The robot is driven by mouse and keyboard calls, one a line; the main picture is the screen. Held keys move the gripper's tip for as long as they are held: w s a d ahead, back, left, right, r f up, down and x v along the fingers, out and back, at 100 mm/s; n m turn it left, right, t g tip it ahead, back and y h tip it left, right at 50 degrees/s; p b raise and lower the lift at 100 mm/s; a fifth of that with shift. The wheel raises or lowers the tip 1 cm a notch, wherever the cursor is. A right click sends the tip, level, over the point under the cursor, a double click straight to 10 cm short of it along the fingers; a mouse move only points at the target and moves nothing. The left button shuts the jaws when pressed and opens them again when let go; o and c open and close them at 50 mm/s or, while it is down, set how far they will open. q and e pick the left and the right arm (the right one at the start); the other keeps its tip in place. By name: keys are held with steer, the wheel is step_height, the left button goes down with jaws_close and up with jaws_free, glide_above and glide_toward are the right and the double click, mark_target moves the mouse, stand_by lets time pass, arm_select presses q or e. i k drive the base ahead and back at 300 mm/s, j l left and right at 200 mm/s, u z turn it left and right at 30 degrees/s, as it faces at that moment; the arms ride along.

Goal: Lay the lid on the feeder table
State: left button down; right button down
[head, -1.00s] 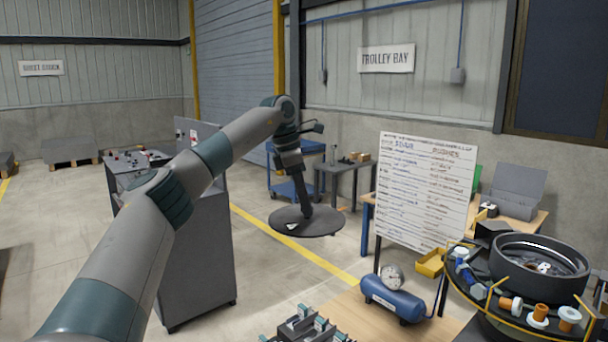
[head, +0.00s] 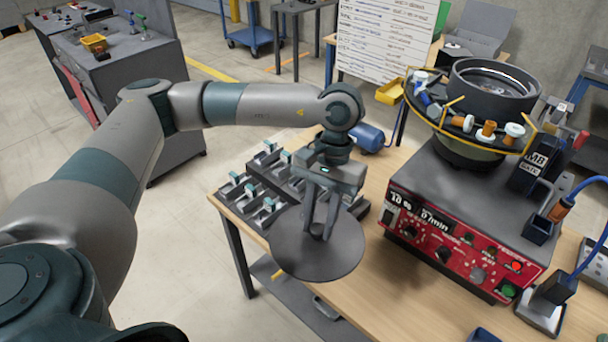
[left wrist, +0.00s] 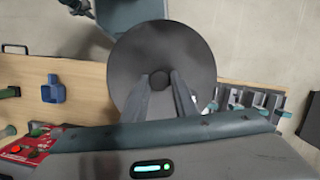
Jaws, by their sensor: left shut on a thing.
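The lid (head: 300,252) is a dark grey round disc with a small round knob. My left gripper (head: 317,232) is shut on its knob and holds it level over the near left edge of the wooden feeder table (head: 385,298). The lid also shows in the left wrist view (left wrist: 190,48), where the fingers (left wrist: 160,85) close on the knob (left wrist: 160,78). I cannot tell the exact height of the lid above the table. The bowl feeder (head: 495,92) stands on its red-fronted control box (head: 450,240) to the right, its bowl uncovered. My right gripper is not in view.
A dark rack of several small clamps (head: 260,185) lies on the table behind the lid. A blue air tank (head: 368,137) stands farther back. Bare tabletop lies between lid and control box. A blue holder (left wrist: 53,90) lies on the table in the left wrist view.

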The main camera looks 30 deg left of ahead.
mark_target(408, 308)
steer(key=l+u, duration=0.35)
steer(key=l, duration=0.45)
steer(key=l+u, duration=0.4)
steer(key=l, duration=0.45)
